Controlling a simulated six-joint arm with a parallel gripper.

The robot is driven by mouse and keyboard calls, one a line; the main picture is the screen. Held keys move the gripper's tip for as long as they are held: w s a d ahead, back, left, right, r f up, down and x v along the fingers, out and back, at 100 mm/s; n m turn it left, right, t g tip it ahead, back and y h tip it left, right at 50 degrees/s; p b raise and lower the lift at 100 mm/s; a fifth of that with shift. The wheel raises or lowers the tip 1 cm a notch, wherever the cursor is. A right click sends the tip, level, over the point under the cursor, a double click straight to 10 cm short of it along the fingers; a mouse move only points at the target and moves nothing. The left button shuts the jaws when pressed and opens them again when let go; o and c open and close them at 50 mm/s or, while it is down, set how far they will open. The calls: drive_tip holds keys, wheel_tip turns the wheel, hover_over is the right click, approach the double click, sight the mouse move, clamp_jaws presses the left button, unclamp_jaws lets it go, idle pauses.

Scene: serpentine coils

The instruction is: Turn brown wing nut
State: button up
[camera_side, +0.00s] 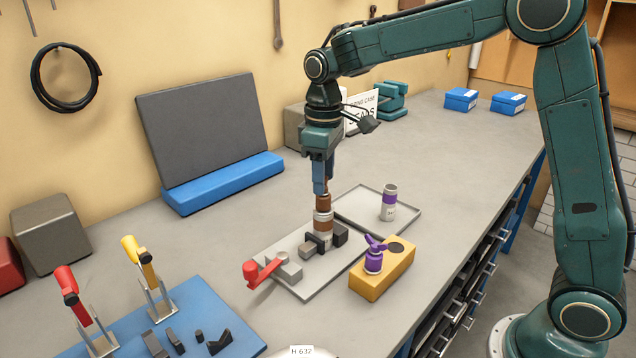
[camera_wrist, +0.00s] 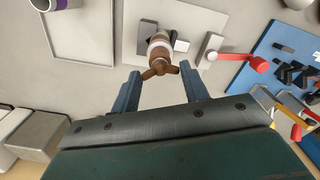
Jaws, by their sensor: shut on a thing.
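The brown wing nut (camera_side: 323,200) sits on top of an upright grey and brown cylinder (camera_side: 323,226). The cylinder stands in a dark-jawed clamp (camera_side: 313,245) with a red handle (camera_side: 256,271), on a light grey plate (camera_side: 300,289). My gripper (camera_side: 321,190) points straight down from above and is shut on the wing nut. In the wrist view the wings of the brown nut (camera_wrist: 159,69) show between my two blue fingertips (camera_wrist: 161,77). The fingers partly hide the nut in the side view.
A purple-banded cylinder (camera_side: 389,202) stands in a shallow tray (camera_side: 352,199) behind. A blue mat (camera_side: 218,310) with red and yellow-handled clamps lies front left.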

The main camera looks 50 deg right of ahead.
drive_tip(key=m, duration=0.5)
drive_tip(key=shift+r+m, duration=0.15)
drive_tip(key=shift+m, duration=0.15)
drive_tip(key=m, duration=0.5)
drive_tip(key=shift+w, duration=0.1)
drive_tip(key=m, duration=0.5)
drive_tip(key=shift+m, duration=0.4)
drive_tip(key=m, duration=0.4)
drive_tip(key=shift+m, duration=0.4)
drive_tip(key=o, duration=1)
